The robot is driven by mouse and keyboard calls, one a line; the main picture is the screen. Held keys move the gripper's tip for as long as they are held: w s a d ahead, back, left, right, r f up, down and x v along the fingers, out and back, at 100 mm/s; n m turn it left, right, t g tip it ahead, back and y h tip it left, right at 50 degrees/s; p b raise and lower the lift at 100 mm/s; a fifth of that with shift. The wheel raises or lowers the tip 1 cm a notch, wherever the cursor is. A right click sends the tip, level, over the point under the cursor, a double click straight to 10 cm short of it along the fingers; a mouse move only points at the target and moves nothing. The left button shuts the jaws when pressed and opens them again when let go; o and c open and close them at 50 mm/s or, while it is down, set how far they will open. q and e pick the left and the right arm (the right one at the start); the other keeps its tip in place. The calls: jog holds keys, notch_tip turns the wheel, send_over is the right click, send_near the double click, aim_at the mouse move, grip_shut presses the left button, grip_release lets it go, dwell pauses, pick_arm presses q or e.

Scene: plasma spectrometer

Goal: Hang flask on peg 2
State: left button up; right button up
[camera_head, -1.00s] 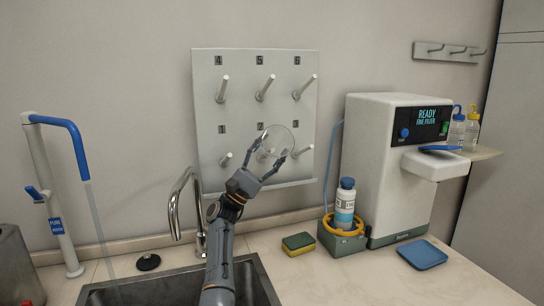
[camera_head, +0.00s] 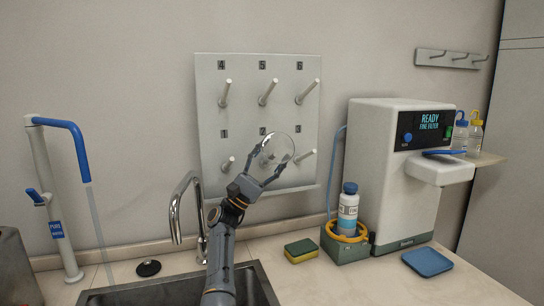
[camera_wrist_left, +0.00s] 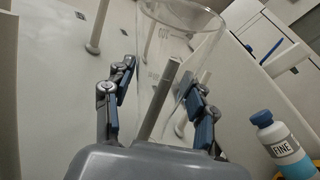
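The flask (camera_head: 281,147) is clear glass and hard to see against the pale board. It is in front of peg 2 on the lower row of the pegboard (camera_head: 210,120). My left gripper (camera_head: 275,163) has its fingers on both sides of the flask. In the left wrist view the blue finger pads (camera_wrist_left: 158,95) press close to the glass walls (camera_wrist_left: 222,30). A grey peg (camera_wrist_left: 158,100) shows through the glass between the fingers; I cannot tell whether it is inside the flask or behind it. My right gripper is not in view.
The sink (camera_head: 255,278) with a curved steel tap (camera_head: 174,210) lies below. A sponge (camera_head: 301,250), a blue-capped bottle (camera_head: 348,210) and the white purifier (camera_head: 378,180) stand to the right. Pegs 1 (camera_head: 227,163) and 3 (camera_head: 306,157) flank the gripper.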

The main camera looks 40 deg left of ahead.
pick_arm(q)
jog(key=o, duration=0.3)
jog(key=shift+o, duration=0.2)
jog(key=shift+v, duration=3.8)
